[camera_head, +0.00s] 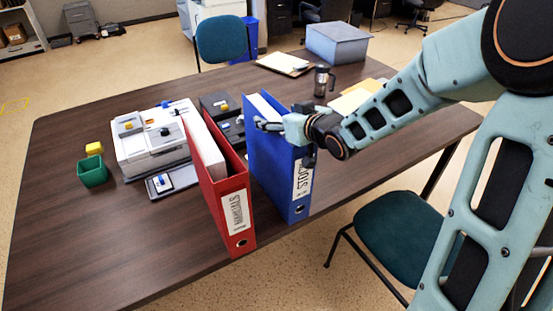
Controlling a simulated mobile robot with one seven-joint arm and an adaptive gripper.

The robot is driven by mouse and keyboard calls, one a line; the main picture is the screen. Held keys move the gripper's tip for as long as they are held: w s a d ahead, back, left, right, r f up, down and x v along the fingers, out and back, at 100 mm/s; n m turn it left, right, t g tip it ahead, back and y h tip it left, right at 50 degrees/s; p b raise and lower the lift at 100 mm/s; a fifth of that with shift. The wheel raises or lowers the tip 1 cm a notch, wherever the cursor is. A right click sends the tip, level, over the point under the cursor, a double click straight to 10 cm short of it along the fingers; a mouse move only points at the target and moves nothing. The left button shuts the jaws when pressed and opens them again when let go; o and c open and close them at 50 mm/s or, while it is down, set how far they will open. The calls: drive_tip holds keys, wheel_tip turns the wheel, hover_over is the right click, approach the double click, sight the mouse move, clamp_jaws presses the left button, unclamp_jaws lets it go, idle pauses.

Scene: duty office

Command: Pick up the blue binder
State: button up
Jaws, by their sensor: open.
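The blue binder (272,166) stands upright on the dark wooden table, its labelled spine facing the near edge. White paper shows inside its top. My gripper (262,125) reaches in from the right at the binder's top, with its fingers over the upper edge. The fingers are open. I cannot tell whether they touch the binder, and part of the binder's upper right edge is hidden behind the gripper and wrist.
A red binder (221,188) stands upright just left of the blue one. A white machine (150,150), a green cup (92,171) and a black device (222,106) are farther left and back. A dark mug (322,80) and a grey-blue box (338,43) stand behind.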

drive_tip(key=shift+w+a+f, duration=0.25)
drive_tip(key=shift+w+a, duration=0.05)
drive_tip(key=shift+w, duration=0.05)
clamp_jaws()
drive_tip(key=shift+w+r, duration=0.15)
drive_tip(key=shift+r, duration=0.1)
idle(0.3)
